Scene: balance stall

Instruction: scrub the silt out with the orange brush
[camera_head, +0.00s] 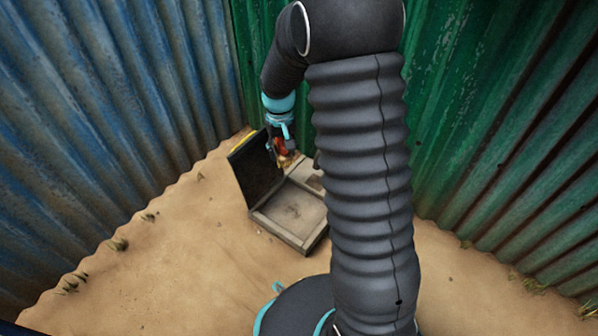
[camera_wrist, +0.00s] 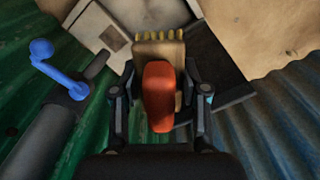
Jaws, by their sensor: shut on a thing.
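My gripper (camera_wrist: 160,93) is shut on the orange brush (camera_wrist: 159,88), around its orange handle. The brush's tan head and yellow bristles point away from my wrist. In the head view my gripper (camera_head: 279,138) and the brush (camera_head: 282,150) are at the back of a grey open box (camera_head: 306,238), beside its raised dark lid (camera_head: 253,172). Brownish silt (camera_head: 293,208) seems to lie on the box floor. The wrist view shows part of the box (camera_wrist: 88,17) at the upper left. Whether the bristles touch anything is unclear.
A blue lever (camera_wrist: 42,62) on a dark grey cylinder stands left in the wrist view. A yellow thing (camera_head: 241,142) shows behind the lid. Blue and green corrugated walls (camera_head: 100,110) meet behind the box. Sandy ground left of the box is mostly clear.

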